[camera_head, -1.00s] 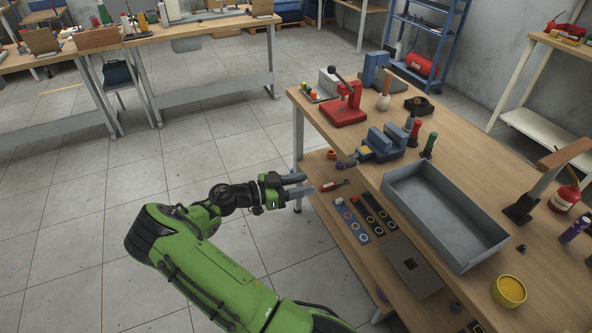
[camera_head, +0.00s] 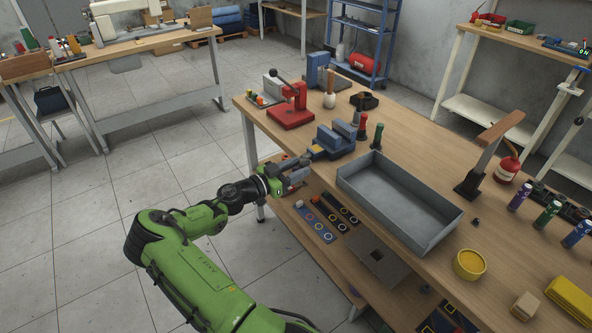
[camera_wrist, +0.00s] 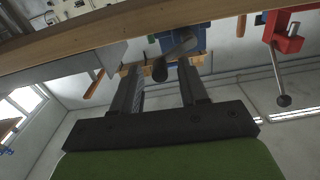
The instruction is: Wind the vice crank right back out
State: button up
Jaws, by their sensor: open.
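The blue vice (camera_head: 338,138) is on the bench near its left edge; its blue body also shows at the top of the wrist view (camera_wrist: 196,36). Its crank (camera_wrist: 177,50) is a grey arm ending in a dark round knob (camera_wrist: 160,70). My gripper (camera_head: 303,167) is open at the bench edge, just in front of the vice. In the wrist view, its two dark fingers (camera_wrist: 160,78) point toward the vice, with the knob appearing between their tips. I cannot tell whether either finger touches it. In the head view my gripper partly hides the crank.
A red press (camera_head: 292,110) stands left of the vice, and a grey tray (camera_head: 436,238) lies to its right. Screwdrivers with red and green handles (camera_head: 377,135) stand close beside the vice. A lower shelf (camera_head: 290,222) carries flat tools. Open floor lies left of the bench.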

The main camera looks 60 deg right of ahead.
jog(key=shift+c, duration=0.3)
grip_shut()
jog(key=shift+r+n, duration=0.1)
jog(key=shift+n, duration=0.2)
jog(key=w+d+r+n+p, duration=0.25)
jog(key=w+n, duration=0.25)
jog(key=n, duration=1.1)
jog(key=f+n, duration=0.1)
jog(key=n, duration=0.4)
jog(key=w+d+f+n, duration=0.1)
jog(key=f+n, duration=0.1)
jog(key=n, duration=0.4)
jog(key=w+f+n, duration=0.1)
jog(key=f+n, duration=0.1)
jog(key=n, duration=0.4)
jog(key=shift+w+d+p, duration=0.15)
jog(key=shift+w+p, duration=0.1)
jog(key=shift+p, duration=0.15)
